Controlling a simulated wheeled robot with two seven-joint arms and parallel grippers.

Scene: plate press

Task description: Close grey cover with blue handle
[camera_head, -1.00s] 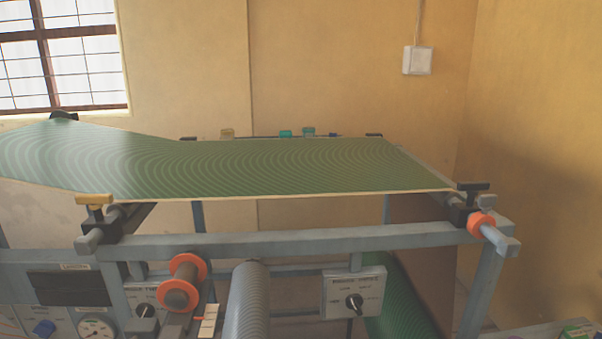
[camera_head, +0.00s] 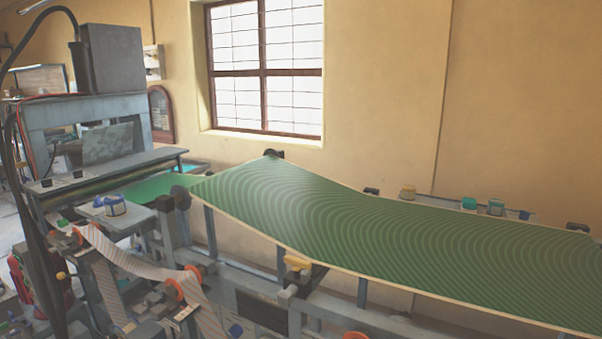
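I cannot clearly make out a grey cover with a blue handle in this view. A grey press frame (camera_head: 140,105) stands at the left, with a dark grey box (camera_head: 112,58) on top of it. Neither of my grippers is in view.
A long green patterned belt (camera_head: 330,220) runs from the press to the right. A striped paper web (camera_head: 130,262) passes over orange-rimmed rollers (camera_head: 173,290). A blue-and-white jar (camera_head: 115,206) stands by the press. A barred window (camera_head: 265,65) is in the wall behind.

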